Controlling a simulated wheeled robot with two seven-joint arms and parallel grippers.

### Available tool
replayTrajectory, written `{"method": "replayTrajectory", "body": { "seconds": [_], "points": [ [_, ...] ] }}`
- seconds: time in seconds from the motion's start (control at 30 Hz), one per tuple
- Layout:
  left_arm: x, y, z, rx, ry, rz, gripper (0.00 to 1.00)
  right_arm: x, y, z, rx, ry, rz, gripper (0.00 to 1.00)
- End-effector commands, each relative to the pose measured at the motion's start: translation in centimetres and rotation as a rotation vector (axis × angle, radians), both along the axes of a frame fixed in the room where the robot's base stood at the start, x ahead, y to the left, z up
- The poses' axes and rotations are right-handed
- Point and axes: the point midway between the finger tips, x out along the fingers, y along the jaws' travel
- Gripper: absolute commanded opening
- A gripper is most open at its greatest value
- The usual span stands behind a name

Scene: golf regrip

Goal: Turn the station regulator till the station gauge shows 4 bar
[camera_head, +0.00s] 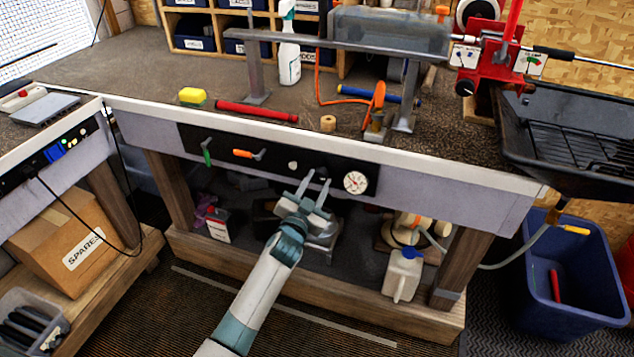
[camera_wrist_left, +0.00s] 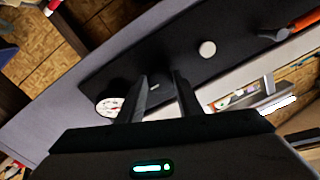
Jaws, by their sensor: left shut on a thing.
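The station gauge (camera_head: 355,182) is a round white dial on the black front panel under the bench; it also shows in the left wrist view (camera_wrist_left: 110,106). Its needle is too small to read. My left gripper (camera_head: 318,178) is at the panel just left of the gauge. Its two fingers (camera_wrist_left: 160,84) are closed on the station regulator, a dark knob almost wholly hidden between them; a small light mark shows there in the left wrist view. My right gripper is in neither view.
Left along the panel are a white knob (camera_head: 292,165), an orange-handled lever (camera_head: 247,154) and a green lever (camera_head: 207,151). A white jug (camera_head: 402,276) stands on the lower shelf. A blue bin (camera_head: 566,275) stands at the right.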

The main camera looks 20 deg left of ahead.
Motion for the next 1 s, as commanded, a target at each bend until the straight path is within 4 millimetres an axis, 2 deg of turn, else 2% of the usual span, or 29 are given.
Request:
{"method": "replayTrajectory", "body": {
  "seconds": [0.5, 0.73, 1.0],
  "points": [
    [0.01, 0.07, 0.05, 0.451, -0.016, -0.001, 0.10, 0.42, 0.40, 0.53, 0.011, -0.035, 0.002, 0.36],
    [0.00, 0.09, 0.05, 0.560, -0.019, -0.001, 0.10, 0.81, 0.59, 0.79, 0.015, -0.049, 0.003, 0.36],
    [0.00, 0.09, 0.04, 0.598, -0.021, -0.001, 0.10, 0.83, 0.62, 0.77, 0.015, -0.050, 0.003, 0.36]
  ]
}}
